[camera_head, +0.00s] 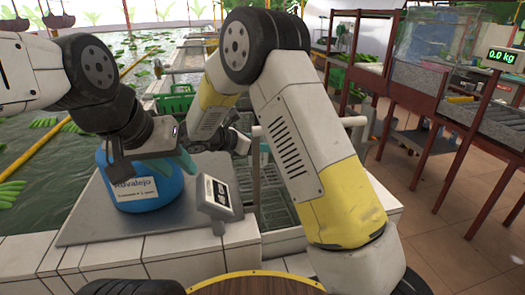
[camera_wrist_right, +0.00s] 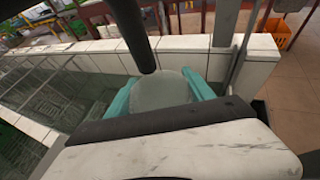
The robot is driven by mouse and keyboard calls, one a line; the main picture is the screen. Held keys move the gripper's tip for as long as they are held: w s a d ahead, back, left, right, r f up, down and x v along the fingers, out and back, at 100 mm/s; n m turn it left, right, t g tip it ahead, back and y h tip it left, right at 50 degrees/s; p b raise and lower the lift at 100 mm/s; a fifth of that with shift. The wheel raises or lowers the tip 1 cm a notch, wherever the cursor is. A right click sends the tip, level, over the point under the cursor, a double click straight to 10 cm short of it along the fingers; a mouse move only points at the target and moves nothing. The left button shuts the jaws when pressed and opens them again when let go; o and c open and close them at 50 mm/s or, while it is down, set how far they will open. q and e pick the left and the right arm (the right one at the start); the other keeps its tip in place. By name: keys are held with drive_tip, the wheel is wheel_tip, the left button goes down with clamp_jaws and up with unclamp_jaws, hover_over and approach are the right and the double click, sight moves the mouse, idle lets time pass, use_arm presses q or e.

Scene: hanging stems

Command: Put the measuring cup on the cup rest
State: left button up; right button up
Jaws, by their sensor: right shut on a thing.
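In the right wrist view, my right gripper (camera_wrist_right: 160,95) is shut on a pale grey, rounded thing (camera_wrist_right: 160,92), which looks like the measuring cup. Its teal fingers press on it from both sides. In the head view my right arm hides this cup and most of the right gripper. My left gripper (camera_head: 150,160) is in front of and above a blue labelled jug (camera_head: 145,188); a teal finger shows at its right, and whether it is open or touching the jug cannot be told. I cannot make out the cup rest in either view.
The blue jug stands on a grey metal plate (camera_head: 85,228) on a white tiled ledge (camera_head: 130,258). A small scale display (camera_head: 215,194) stands at the plate's right. Water tanks with green bananas lie behind at left. Racks with trays (camera_head: 415,75) stand at right, beside open tiled floor.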

sight(263, 156)
drive_tip(key=shift+f, duration=2.4)
drive_tip(key=shift+f, duration=0.1)
drive_tip(key=o, duration=1.5)
drive_tip(key=shift+c, duration=0.2)
drive_tip(key=shift+a+r, duration=0.2)
drive_tip(key=v, duration=1.1)
drive_tip(key=shift+s+a, duration=0.2)
drive_tip(key=shift+s, duration=0.05)
